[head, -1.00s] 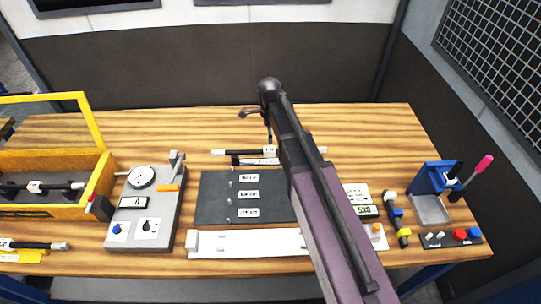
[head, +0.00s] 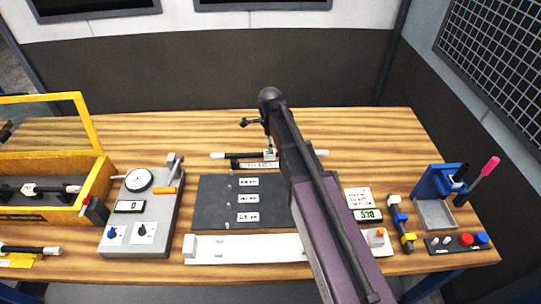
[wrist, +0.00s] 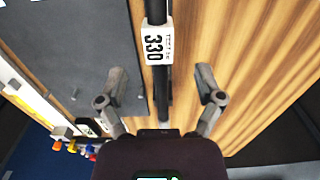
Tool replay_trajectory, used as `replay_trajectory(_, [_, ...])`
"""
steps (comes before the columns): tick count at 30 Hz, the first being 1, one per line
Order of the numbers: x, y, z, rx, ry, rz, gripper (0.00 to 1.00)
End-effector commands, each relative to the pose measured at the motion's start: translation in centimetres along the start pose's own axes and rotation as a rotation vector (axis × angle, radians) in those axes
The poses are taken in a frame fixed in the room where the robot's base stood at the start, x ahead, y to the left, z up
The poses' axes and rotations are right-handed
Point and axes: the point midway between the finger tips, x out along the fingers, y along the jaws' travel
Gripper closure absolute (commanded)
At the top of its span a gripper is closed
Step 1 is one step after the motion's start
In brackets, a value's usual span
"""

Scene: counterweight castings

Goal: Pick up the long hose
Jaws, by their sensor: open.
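The long hose (head: 232,155) is a thin black rod with white ends, lying left to right across the back of the table. Its middle is partly hidden by my gripper in the head view. In the wrist view the hose (wrist: 157,12) runs up the picture, with a white tag (wrist: 156,45) reading 330. My gripper (head: 261,137) is over the hose's middle. In the wrist view its open fingers (wrist: 161,78) are on either side of the hose, with clear gaps to it. I cannot tell the exact height of the fingertips above it.
A dark labelled strip (head: 245,165) lies just in front of the hose. A dark grey mat (head: 215,205) with pegs and labels is nearer. A grey gauge unit (head: 148,205) and yellow-framed box (head: 98,185) stand left. A blue stand (head: 430,185) is right. The table behind the hose is clear.

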Motion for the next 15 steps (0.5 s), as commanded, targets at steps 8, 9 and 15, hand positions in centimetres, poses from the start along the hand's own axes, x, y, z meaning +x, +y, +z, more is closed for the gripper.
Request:
replay_trajectory(8, [1.7,0.1,0.1,0.001,0.000,0.000,0.14])
replay_trajectory(9, [2.0,0.1,0.1,0.001,0.000,0.000,0.14])
replay_trajectory(15, [3.6,0.1,0.2,0.001,0.000,0.000,0.14])
